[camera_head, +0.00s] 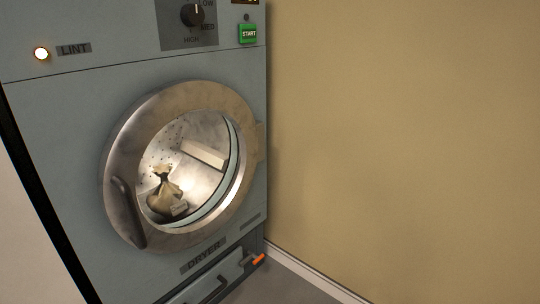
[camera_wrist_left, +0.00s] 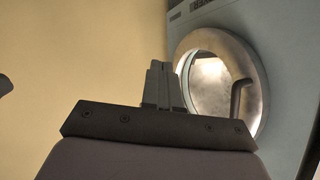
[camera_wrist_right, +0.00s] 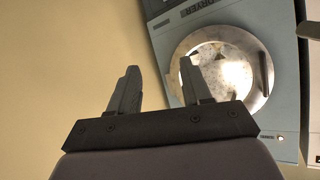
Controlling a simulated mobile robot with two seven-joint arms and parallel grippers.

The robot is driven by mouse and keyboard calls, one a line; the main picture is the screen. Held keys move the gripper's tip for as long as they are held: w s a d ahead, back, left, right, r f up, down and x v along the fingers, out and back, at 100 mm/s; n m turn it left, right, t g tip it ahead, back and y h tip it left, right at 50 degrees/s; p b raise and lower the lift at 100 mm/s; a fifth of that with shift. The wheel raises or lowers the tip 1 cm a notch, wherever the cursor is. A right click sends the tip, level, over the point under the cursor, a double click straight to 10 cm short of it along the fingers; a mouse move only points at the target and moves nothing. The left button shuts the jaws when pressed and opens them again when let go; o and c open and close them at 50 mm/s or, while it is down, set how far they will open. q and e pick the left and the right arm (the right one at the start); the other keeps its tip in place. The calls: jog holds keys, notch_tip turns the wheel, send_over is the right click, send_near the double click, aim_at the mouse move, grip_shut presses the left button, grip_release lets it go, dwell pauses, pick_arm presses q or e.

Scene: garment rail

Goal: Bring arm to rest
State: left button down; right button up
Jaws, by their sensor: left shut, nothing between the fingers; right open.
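Neither of my grippers shows in the head view. In the left wrist view my left gripper (camera_wrist_left: 162,68) has its fingers together, with nothing between them. In the right wrist view my right gripper (camera_wrist_right: 160,72) has its fingers apart and empty. Both point toward the tan wall and the grey-blue dryer (camera_head: 60,110), touching nothing that I can see. The dryer's round metal door (camera_head: 125,120) looks closed, with a dark handle (camera_head: 127,212) on its left. A tied beige bag (camera_head: 166,195) with a tag shows through the glass inside the lit drum.
A lit lint lamp (camera_head: 41,53), a dial (camera_head: 192,15) and a green start button (camera_head: 248,33) are on the dryer front. A drawer (camera_head: 215,281) and an orange-tipped lever (camera_head: 258,260) are low down. The tan wall (camera_head: 400,130) closes off the right side.

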pick_arm(q)
jog(key=s+d+r+n+g+h+p, duration=0.1)
jog(key=d+n+h, duration=0.15)
jog(key=d, duration=0.25)
jog(key=s+a+r+y+p, duration=0.1)
jog(key=r+p, duration=0.3)
jog(key=p, duration=0.4)
jog(key=s+a+r+y+p, duration=0.1)
jog(key=a+r+p, duration=0.3)
jog(key=p, duration=0.5)
jog(key=s+a+r+g+y+p, duration=0.1)
jog(key=s+a+r+p, duration=0.1)
jog(key=r+p, duration=0.3)
jog(key=p, duration=0.4)
jog(key=shift+a+r+n, duration=0.25)
jog(key=shift+r+n, duration=0.05)
jog(key=shift+n, duration=0.05)
pick_arm(e)
jog(key=s+d+r+h, duration=0.1)
jog(key=s+d+r, duration=0.1)
jog(key=r, duration=0.5)
jog(key=s+d+r+g+h, duration=0.1)
jog(key=d+r, duration=0.4)
jog(key=r, duration=0.2)
jog(key=shift+s+d+r+m+h, duration=0.15)
jog(key=shift+s+r+m+h, duration=0.1)
jog(key=shift+s+m+h, duration=0.15)
pick_arm(q)
jog(key=shift+f, duration=0.1)
